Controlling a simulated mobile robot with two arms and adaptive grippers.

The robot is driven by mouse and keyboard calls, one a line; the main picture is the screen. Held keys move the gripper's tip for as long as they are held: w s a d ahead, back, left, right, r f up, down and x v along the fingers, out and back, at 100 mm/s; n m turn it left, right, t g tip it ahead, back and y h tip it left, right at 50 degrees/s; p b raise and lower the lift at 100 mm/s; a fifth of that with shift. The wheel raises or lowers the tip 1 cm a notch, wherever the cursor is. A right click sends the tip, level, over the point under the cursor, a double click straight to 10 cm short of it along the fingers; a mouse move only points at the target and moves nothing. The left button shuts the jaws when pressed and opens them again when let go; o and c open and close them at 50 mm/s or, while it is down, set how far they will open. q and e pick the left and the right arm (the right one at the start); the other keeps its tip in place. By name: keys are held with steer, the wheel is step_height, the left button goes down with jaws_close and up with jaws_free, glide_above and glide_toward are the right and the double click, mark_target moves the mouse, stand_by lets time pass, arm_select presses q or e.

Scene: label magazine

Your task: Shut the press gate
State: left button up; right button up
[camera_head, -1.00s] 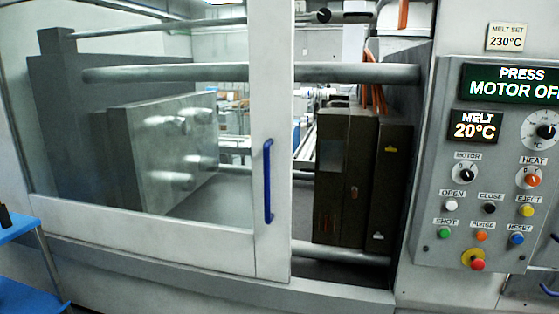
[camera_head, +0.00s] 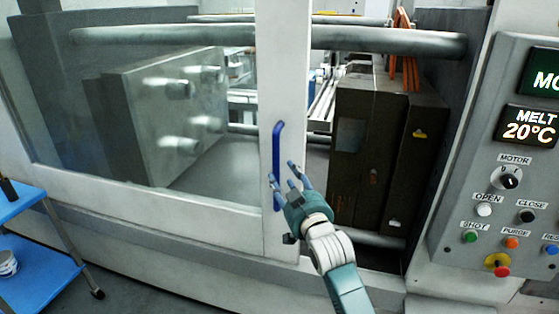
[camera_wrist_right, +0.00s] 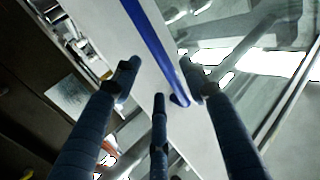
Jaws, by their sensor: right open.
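The press gate (camera_head: 283,70) is a white-framed sliding door with a clear window. It stands partly open, with a gap between its right edge and the control panel side. Its upright blue handle (camera_head: 277,150) is on the right frame post. My right gripper (camera_head: 284,176) is open at the lower part of the handle, fingers toward the gate. In the right wrist view the handle (camera_wrist_right: 152,38) runs between the spread fingers (camera_wrist_right: 160,76); I cannot tell whether they touch it. My left gripper is out of view.
The control panel (camera_head: 460,235) with buttons and displays is at right. Dark mould blocks (camera_head: 365,150) and steel tie bars (camera_head: 390,40) show through the gap. A blue cart (camera_head: 40,275) stands at lower left.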

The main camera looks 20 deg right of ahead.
mark_target(279, 167)
steer(key=w+p, duration=0.1)
steer(key=w, duration=0.4)
steer(key=shift+w, duration=0.25)
steer(key=shift+w+f+p, duration=0.15)
steer(key=shift+w+p, duration=0.25)
steer(key=shift+w, duration=0.7)
steer(key=shift+c, duration=0.3)
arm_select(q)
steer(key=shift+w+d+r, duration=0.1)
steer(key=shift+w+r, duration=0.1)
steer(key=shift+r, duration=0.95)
arm_select(e)
steer(key=shift+d, duration=0.1)
jaws_close()
